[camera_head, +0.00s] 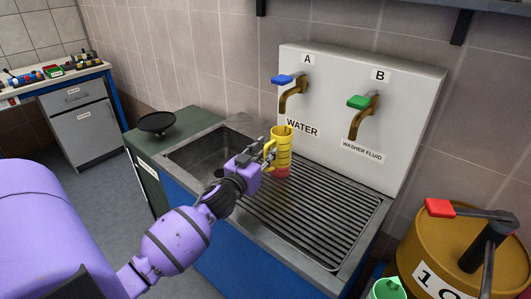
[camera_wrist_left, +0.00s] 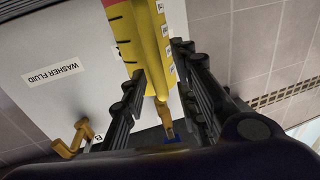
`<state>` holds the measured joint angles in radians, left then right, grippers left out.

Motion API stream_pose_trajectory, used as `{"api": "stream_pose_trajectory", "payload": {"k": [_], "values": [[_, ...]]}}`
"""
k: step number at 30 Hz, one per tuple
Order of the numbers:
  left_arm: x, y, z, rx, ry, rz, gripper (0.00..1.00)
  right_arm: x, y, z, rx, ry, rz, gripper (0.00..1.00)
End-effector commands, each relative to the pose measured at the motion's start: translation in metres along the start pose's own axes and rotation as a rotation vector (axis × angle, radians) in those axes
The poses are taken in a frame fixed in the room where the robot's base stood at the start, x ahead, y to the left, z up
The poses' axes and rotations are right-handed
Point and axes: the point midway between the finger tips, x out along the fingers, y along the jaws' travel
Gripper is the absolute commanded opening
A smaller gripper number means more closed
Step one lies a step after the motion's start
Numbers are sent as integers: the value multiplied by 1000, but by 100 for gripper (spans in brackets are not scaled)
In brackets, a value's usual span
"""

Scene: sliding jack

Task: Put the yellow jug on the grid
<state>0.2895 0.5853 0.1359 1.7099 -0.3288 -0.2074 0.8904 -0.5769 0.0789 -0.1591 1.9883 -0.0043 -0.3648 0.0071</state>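The yellow jug (camera_head: 281,147) is upright above the back left part of the grid (camera_head: 308,218), with a reddish patch at its lower end. I cannot tell whether its bottom touches the grid. My left gripper (camera_head: 266,154) comes at it from the left, on its handle side. In the left wrist view the jug (camera_wrist_left: 153,40) shows black marks and white labels. There the fingers of my left gripper (camera_wrist_left: 160,62) lie on both sides of the yellow handle and look shut on it. My right gripper is not in view.
A sink basin (camera_head: 197,157) lies left of the grid. Behind stands a white panel (camera_head: 335,75) with a blue-handled tap (camera_head: 293,90) and a green-handled tap (camera_head: 359,112). A brown barrel (camera_head: 430,250) stands at right. The front and right of the grid are clear.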

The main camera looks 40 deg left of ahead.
Motion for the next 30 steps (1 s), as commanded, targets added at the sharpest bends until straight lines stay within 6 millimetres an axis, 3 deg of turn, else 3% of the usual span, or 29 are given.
{"api": "stream_pose_trajectory", "payload": {"k": [18,30], "values": [[-108,0,2,-1,-3,-1,28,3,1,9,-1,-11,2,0],[-118,0,0,0,0,0,28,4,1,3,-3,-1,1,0]]}}
